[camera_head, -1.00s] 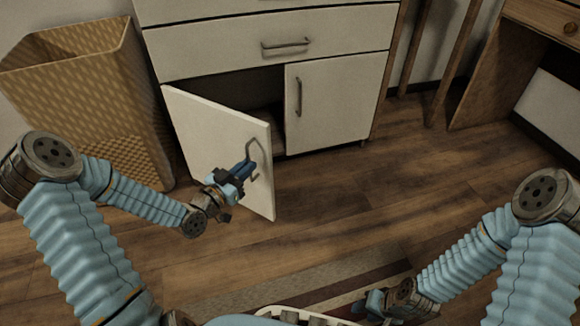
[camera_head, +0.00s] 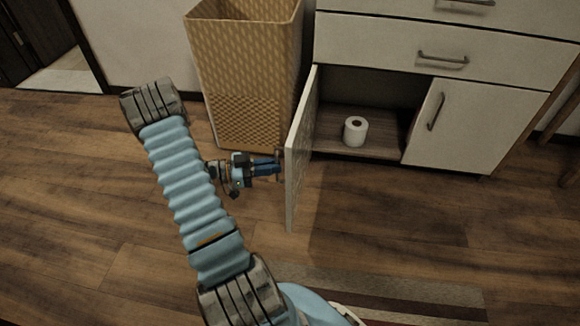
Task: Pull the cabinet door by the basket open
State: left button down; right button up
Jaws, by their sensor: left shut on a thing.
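The white cabinet door (camera_head: 300,150) beside the basket stands wide open, seen nearly edge-on and swung out from the cabinet. My left gripper (camera_head: 276,168) is at the door's outer face, shut on its handle; the handle is mostly hidden by the fingers and the viewing angle. The tan woven basket (camera_head: 245,75) stands just left of the door, behind my left gripper. The open compartment (camera_head: 375,95) shows its inside. My right gripper is out of view.
A white toilet roll (camera_head: 355,130) stands on the compartment floor. The right cabinet door (camera_head: 465,125) and the drawer (camera_head: 440,50) above are closed. Wood floor (camera_head: 390,220) is clear in front, with a striped rug (camera_head: 380,295) near the bottom edge.

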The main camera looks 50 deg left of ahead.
pick_arm(q)
jog(key=shift+w+a+r, duration=0.1)
jog(key=shift+a, duration=0.5)
jog(key=shift+w+a+r, duration=0.1)
jog(key=shift+a, duration=0.45)
jog(key=c, duration=1.2)
grip_release()
jog(key=shift+w+f, duration=0.1)
jog(key=p+v, duration=0.1)
jog(key=v, duration=1.3)
jog(key=shift+d, duration=0.1)
